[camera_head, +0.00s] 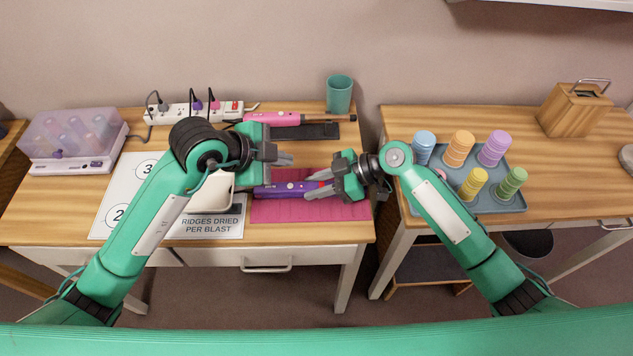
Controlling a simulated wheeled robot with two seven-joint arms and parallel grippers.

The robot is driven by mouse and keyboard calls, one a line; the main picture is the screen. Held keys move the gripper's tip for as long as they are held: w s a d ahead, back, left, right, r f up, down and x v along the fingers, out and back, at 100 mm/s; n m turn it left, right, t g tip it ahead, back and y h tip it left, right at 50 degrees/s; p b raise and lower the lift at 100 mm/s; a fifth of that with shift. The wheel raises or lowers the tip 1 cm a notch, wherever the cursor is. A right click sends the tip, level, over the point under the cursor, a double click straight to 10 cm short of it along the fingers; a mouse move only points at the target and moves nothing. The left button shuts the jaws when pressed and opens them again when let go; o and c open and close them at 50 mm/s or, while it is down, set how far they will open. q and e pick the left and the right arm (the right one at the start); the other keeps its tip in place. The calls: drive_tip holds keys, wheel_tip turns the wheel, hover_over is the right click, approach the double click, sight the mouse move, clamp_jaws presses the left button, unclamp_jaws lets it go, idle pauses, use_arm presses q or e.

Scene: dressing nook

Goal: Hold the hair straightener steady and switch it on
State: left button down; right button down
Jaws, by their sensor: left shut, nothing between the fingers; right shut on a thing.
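The purple hair straightener (285,189) lies along the pink mat (345,211) on the left table. My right gripper (312,190) is shut on its right part and hides some of that end. My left gripper (289,160) is shut and empty, with its fingertips just behind and above the straightener, apart from it in the picture. The straightener's left end is partly hidden by my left arm. I cannot make out its switch.
Behind are a power strip (180,113) and teal cup (340,94). A roller box (74,138) and printed sheet (120,190) lie left. A tray (507,202) of colored stacks is right.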

idle(0.3)
drive_tip(key=c, duration=1)
unclamp_jaws()
drive_tip(key=shift+c, duration=0.2)
